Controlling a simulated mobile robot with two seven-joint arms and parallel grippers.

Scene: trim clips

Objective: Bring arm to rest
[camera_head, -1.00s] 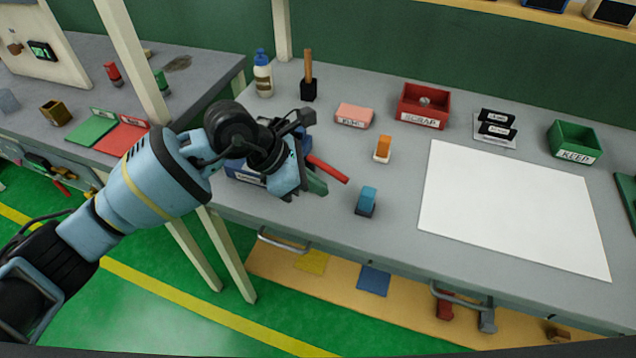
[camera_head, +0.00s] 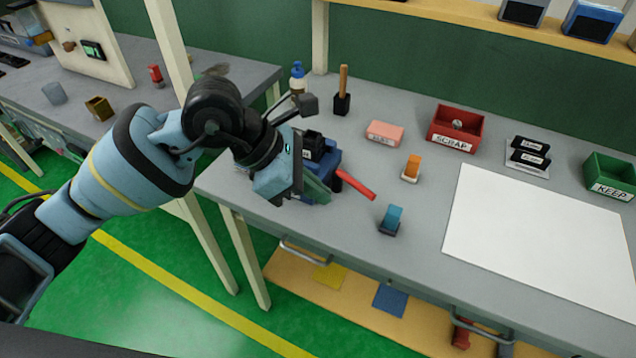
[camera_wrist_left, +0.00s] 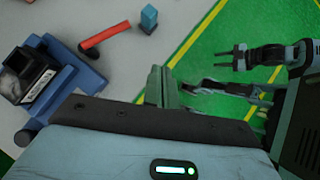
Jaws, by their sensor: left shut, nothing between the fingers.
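My left gripper (camera_head: 314,191) is shut and empty. It hangs over the front left of the grey bench, close to a blue holder (camera_head: 325,165) with a black labelled block, which the gripper partly hides. In the left wrist view the green fingers (camera_wrist_left: 156,88) are together with nothing between them, and the blue holder (camera_wrist_left: 62,88) lies to their left. My right gripper (camera_wrist_left: 238,57) shows in the left wrist view over the green floor, its fingers apart and empty. It is outside the head view.
A red-handled tool (camera_head: 355,184), a blue clip (camera_head: 391,219) and an orange clip (camera_head: 412,167) are near the left gripper. Farther right are a red SCRAP bin (camera_head: 456,127), a white sheet (camera_head: 545,235) and a green KEEP bin (camera_head: 611,176). A pale post (camera_head: 172,50) stands behind my left arm.

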